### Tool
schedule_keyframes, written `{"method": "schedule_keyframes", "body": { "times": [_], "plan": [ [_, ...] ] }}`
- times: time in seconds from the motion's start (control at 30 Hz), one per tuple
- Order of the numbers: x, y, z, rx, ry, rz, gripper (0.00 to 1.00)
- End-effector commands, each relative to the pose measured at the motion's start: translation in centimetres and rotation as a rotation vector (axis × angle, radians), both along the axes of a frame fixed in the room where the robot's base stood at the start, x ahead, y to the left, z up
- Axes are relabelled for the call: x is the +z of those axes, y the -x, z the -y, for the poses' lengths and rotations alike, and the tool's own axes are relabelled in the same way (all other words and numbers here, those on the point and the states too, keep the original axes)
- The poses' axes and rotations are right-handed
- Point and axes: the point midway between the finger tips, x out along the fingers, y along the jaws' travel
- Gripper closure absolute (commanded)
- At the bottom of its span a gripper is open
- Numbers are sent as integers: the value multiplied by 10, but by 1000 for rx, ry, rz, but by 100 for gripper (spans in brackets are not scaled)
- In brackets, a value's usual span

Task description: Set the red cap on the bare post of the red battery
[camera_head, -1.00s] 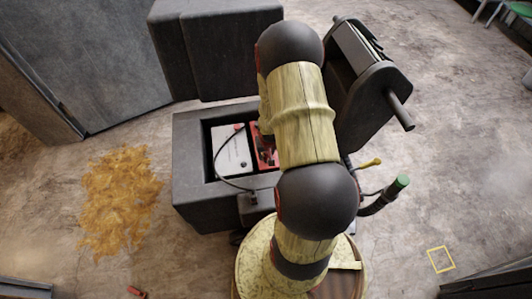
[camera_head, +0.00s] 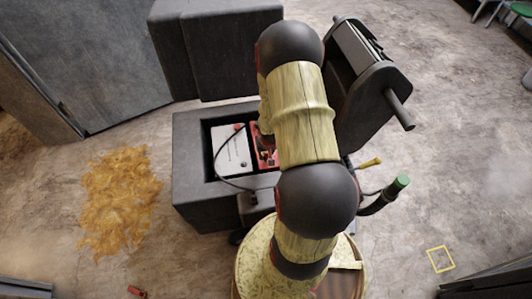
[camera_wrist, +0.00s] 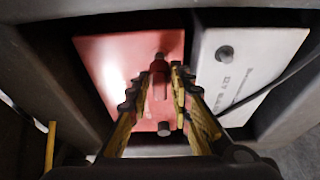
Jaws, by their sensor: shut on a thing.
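The red battery (camera_wrist: 110,65) lies in the tray below my gripper; a strip of it shows in the head view (camera_head: 264,158), partly behind my arm. Two grey posts show on it in the wrist view: a far post (camera_wrist: 160,55) and a near post (camera_wrist: 164,129). My gripper (camera_wrist: 159,88) is shut on the red cap (camera_wrist: 159,78), which sits between the fingertips over the battery. The cap overlaps the picture just below the far post; I cannot tell whether they touch. The head view hides my gripper behind the arm.
A white battery (camera_head: 231,153) stands beside the red one in the dark tray (camera_head: 190,165); its grey post (camera_wrist: 224,53) shows in the wrist view. A black cable (camera_head: 217,165) crosses the white battery. The tray walls are close around both. A small red piece (camera_head: 137,292) lies on the floor.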

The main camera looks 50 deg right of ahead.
Motion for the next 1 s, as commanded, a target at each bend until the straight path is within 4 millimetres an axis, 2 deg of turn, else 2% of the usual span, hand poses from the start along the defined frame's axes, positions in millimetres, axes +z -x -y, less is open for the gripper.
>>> {"method": "schedule_keyframes", "body": {
  "times": [0.53, 1.0],
  "plan": [
    [-1, 0, 0, 0, 0, 0, 96],
    [-10, 0, 0, 1, 0, 0, 96]
  ]
}}
